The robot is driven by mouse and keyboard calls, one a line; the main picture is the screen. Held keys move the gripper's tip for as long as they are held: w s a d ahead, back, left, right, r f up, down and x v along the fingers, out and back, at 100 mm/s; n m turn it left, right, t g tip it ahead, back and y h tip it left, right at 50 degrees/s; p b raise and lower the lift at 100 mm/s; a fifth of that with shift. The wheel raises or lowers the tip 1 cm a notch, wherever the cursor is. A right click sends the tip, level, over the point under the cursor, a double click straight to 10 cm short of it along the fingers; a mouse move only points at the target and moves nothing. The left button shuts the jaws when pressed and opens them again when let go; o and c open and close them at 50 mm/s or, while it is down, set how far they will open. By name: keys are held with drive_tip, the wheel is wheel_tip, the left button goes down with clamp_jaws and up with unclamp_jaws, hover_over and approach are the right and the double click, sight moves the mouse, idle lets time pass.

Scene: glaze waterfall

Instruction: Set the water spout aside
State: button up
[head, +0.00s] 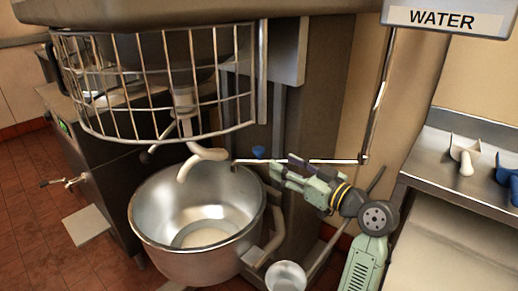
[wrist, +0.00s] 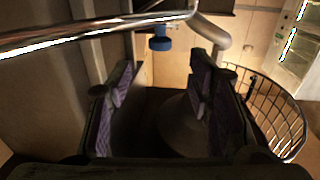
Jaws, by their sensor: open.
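The water spout (head: 330,161) is a thin shiny metal pipe. It runs level from the foot of a vertical pipe (head: 380,95) leftward, and its tip hangs over the mixer bowl (head: 143,232). My gripper (head: 281,169) is open, beside the spout near its middle, right of the bowl. In the wrist view the spout (wrist: 90,30) crosses the top of the picture, beyond my open fingertips (wrist: 160,75). Nothing shows between the fingers. I cannot tell whether a finger touches the spout.
A wire guard (head: 170,90) and a mixing hook (head: 200,157) are above the bowl. A small metal pot (head: 286,277) stands low in front. A shelf (head: 440,150) with scoops (head: 466,155) is at right, below a WATER box (head: 445,18).

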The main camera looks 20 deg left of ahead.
sight(263, 152)
drive_tip(key=p+x, duration=0.2)
drive_tip(key=x, duration=0.7)
drive_tip(key=shift+a+p, duration=0.1)
drive_tip(key=shift+p, duration=0.3)
clamp_jaws()
idle(0.3)
